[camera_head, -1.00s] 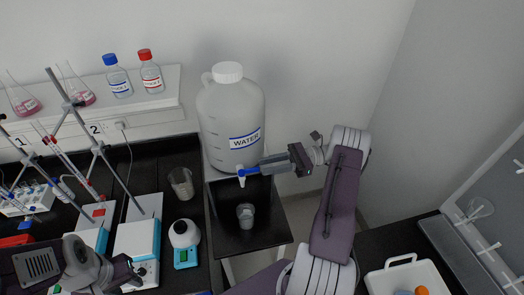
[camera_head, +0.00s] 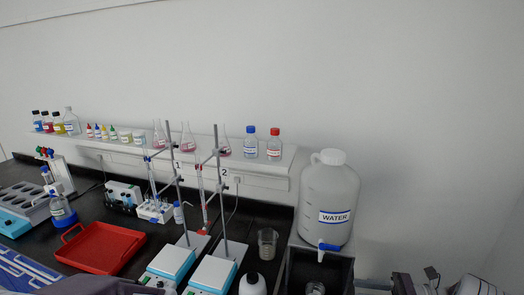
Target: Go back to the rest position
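My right gripper (camera_head: 376,285) shows at the bottom edge, right of the dark basin, mostly cut off by the frame. Its fingers are too cut off to tell open from shut. My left gripper (camera_head: 150,289) shows only partly at the bottom edge, in front of the left hot plate; its fingers are not clear. The white water jug (camera_head: 329,200) stands at the right end of the bench, its blue tap (camera_head: 328,247) over the dark basin (camera_head: 338,268). A small beaker (camera_head: 315,288) sits in the basin under the tap.
Two hot plates (camera_head: 172,261) with stands are at front centre. A glass beaker (camera_head: 267,244) stands to their right. A wall shelf (camera_head: 266,167) holds several bottles and flasks.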

